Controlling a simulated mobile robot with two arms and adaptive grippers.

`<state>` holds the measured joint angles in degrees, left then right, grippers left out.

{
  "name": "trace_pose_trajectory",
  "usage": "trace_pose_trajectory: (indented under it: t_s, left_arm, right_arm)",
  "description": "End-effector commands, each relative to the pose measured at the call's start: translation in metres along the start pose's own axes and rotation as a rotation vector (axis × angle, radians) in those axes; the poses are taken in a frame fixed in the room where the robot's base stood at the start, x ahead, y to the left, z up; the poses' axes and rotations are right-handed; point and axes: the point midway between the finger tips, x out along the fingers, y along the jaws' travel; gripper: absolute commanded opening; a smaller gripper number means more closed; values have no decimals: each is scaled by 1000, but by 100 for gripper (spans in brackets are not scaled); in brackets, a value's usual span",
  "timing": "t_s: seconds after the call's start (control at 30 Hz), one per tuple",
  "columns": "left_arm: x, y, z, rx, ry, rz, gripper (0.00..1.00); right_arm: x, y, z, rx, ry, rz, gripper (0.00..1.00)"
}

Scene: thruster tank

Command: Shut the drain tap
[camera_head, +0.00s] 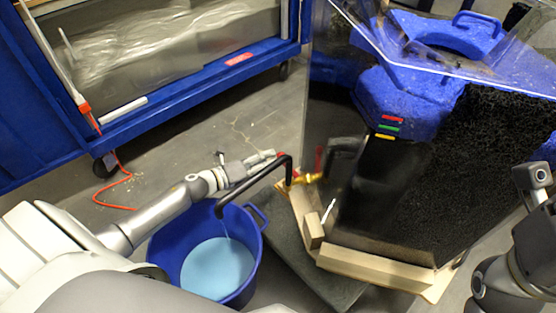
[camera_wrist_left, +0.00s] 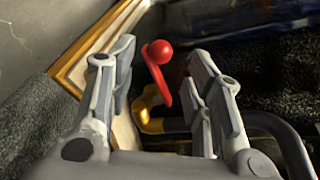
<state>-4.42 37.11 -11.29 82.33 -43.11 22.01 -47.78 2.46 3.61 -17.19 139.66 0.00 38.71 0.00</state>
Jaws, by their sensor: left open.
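The drain tap has a brass body (camera_head: 308,178) at the foot of the tank (camera_head: 400,150) and a black spout pipe (camera_head: 255,178). A thin stream runs from the spout into the blue bucket (camera_head: 258,245). In the left wrist view the red handle (camera_wrist_left: 160,72), with its ball end, stands up from the brass body (camera_wrist_left: 150,108). My left gripper (camera_head: 272,156) is open close to the tap. In the left wrist view its fingers (camera_wrist_left: 165,70) are apart, with the red handle showing between them. Contact cannot be told. My right gripper is out of view.
The bucket holds pale blue water (camera_head: 217,268). The tank stands on a wooden frame (camera_head: 375,268) over a dark mat (camera_head: 310,275). A blue wheeled cart (camera_head: 185,85) stands at the back left. Bare floor (camera_head: 215,125) lies between cart and tank.

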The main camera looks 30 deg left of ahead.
Motion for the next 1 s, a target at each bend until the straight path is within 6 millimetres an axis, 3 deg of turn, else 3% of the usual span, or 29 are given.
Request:
trace_pose_trajectory:
  t_s: [0.1, 0.3, 0.73, 1.0]
  left_arm:
    - [20, 2, 0, 1, -1, -2, 46]
    - [40, 1, 0, 1, -1, 0, 46]
    - [47, 0, 0, -1, 0, 1, 46]
    - [47, -1, 0, -1, 0, -1, 11]
  right_arm:
    - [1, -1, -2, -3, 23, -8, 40]
    - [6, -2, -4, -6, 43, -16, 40]
    - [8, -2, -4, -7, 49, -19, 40]
    - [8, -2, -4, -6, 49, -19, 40]
